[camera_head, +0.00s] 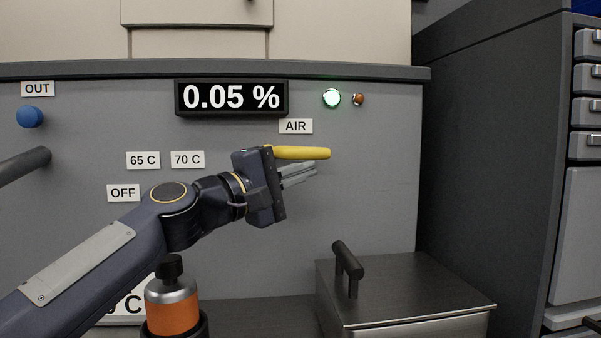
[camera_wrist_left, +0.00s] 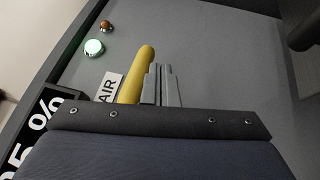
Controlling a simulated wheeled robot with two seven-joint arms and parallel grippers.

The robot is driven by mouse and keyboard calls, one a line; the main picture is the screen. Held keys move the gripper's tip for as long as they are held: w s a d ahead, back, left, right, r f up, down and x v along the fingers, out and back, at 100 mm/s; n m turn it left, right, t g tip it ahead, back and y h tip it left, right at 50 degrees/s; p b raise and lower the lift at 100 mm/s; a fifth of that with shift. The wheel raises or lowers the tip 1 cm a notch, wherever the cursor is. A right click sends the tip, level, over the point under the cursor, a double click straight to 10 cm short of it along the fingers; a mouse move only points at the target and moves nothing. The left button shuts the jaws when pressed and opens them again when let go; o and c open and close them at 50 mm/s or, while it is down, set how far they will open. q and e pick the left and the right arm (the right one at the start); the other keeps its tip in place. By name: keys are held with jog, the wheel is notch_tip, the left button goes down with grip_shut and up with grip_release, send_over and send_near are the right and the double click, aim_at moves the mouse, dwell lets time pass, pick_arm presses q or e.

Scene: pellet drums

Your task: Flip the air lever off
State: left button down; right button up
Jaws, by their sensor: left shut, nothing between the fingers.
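The yellow air lever (camera_head: 302,153) is on the grey panel just below the AIR label (camera_head: 296,126). In the head view it lies nearly level, its free end to the right. My left gripper (camera_head: 314,169) is shut and empty, with its fingers just below the lever. In the left wrist view the lever (camera_wrist_left: 138,76) runs alongside the shut fingers (camera_wrist_left: 162,72), on their left. I cannot tell whether they touch. The lever's left end is hidden behind my gripper. My right gripper is not in view.
A display (camera_head: 231,97) reads 0.05 %. Right of it are a lit green lamp (camera_head: 332,98) and a dull orange lamp (camera_head: 358,99). A metal box (camera_head: 410,303) with a black handle (camera_head: 347,265) stands below right.

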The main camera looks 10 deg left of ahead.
pick_arm(q)
jog(key=b+v, duration=0.1)
jog(key=v, duration=0.6)
jog(key=shift+s+a+b, duration=0.2)
jog(key=shift+a+b, duration=0.05)
jog(key=shift+b, duration=0.05)
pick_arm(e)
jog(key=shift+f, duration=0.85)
